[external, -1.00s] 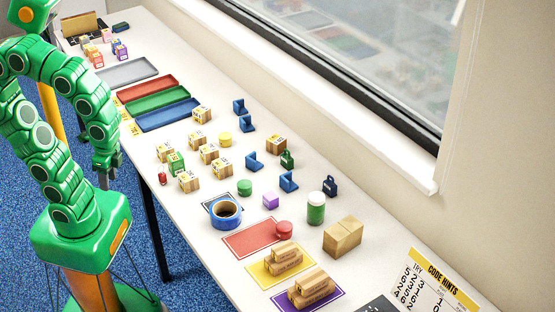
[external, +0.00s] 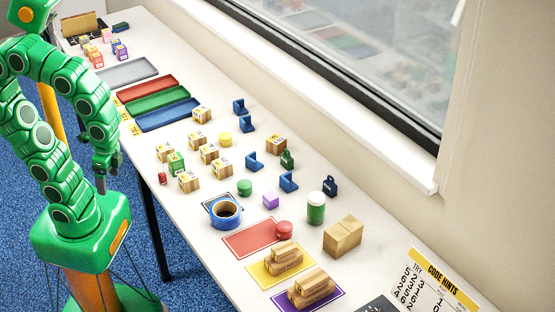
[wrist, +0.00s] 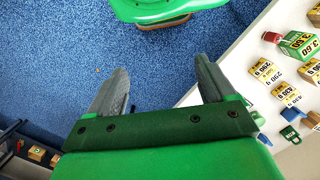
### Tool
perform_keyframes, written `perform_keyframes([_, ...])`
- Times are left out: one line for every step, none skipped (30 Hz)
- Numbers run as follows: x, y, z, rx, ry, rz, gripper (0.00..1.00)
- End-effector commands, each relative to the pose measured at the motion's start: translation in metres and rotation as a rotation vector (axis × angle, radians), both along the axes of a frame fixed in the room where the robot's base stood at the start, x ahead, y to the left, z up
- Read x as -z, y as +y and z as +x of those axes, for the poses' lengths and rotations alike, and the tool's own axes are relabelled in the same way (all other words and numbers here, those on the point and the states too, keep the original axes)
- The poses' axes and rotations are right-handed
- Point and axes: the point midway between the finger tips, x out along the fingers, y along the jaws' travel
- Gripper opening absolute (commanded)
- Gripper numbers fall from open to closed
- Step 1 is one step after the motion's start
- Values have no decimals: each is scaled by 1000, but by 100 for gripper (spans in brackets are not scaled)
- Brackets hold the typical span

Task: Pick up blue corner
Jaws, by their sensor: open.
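Several blue corners, L-shaped pieces, stand on the white table in the external view: one far back (external: 239,106), one just in front of it (external: 247,124), one mid-table (external: 253,161) and one nearer the window side (external: 289,182). Small blue parts show at the right edge of the wrist view, too cropped to name surely. My gripper (external: 101,182) hangs beside the table's left edge, away from all the corners. In the wrist view my gripper (wrist: 160,78) has its two fingers wide apart, with only blue carpet between them.
Number-marked cartons (external: 189,181), a green carton (external: 176,163), a green padlock (external: 287,160) and a dark blue padlock (external: 330,186) stand near the corners. Red, green and blue trays (external: 168,115) lie further back. Blue tape (external: 226,214) and wooden blocks (external: 343,237) are in front.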

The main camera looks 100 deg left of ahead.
Motion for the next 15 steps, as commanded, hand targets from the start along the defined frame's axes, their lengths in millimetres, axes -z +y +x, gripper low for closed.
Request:
perform_keyframes([0,0,0,0,0,0,83])
perform_keyframes([0,0,0,0,0,0,83])
perform_keyframes([0,0,0,0,0,0,83])
perform_keyframes([0,0,0,0,0,0,83])
perform_keyframes([0,0,0,0,0,0,83])
perform_keyframes([0,0,0,0,0,0,83])
perform_keyframes([0,0,1,1,0,0,83])
perform_keyframes([0,1,2,2,0,-1,83])
perform_keyframes([-1,1,5,5,0,-2,83])
perform_keyframes([-1,2,8,8,0,-3,83])
perform_keyframes([-1,3,12,11,0,-5,83])
perform_keyframes([-2,5,19,20,-2,-7,83])
perform_keyframes([-3,7,24,26,-5,-9,83])
perform_keyframes([-5,9,31,34,-8,-11,83])
perform_keyframes([-6,12,40,44,-12,-15,83])
